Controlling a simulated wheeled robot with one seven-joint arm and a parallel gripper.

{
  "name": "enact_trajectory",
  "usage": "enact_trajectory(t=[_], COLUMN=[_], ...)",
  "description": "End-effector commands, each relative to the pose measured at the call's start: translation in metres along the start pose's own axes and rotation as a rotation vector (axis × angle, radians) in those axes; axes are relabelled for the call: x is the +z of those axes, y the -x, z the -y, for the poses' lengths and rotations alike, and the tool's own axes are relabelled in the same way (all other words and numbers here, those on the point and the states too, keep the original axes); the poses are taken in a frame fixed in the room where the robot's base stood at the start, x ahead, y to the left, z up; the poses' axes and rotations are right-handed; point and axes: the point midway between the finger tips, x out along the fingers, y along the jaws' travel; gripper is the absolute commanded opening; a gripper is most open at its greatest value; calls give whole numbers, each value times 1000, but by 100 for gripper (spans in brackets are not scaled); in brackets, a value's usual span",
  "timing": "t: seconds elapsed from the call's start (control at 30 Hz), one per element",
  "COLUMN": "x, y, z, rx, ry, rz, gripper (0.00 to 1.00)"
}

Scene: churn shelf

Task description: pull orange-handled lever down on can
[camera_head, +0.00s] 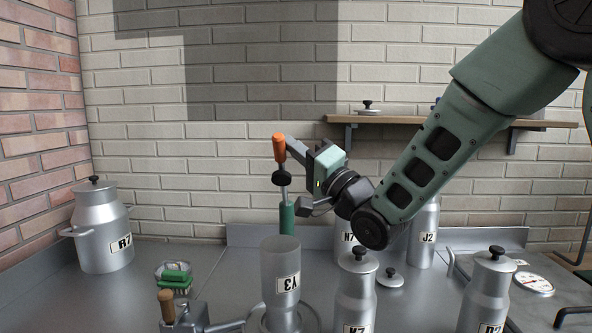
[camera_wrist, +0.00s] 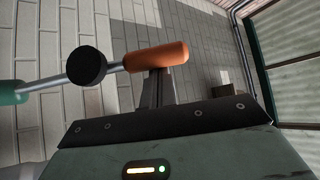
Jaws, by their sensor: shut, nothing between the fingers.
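A wooden-handled fixture (camera_head: 167,306) is in front. A wall shelf (camera_head: 400,119) is behind my arm.

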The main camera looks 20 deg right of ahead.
Motion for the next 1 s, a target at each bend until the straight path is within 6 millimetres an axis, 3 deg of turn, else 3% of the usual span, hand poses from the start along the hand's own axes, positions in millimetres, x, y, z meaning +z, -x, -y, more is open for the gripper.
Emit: enact_trajectory(t=[0.03, 0.6, 1.0], x=[10, 57, 89], y=[11, 60, 93], z=[-9, -20, -40], rx=[-22, -256, -283], ry=[20, 244, 271], rz=[0, -2, -1], gripper=[0, 0, 0])
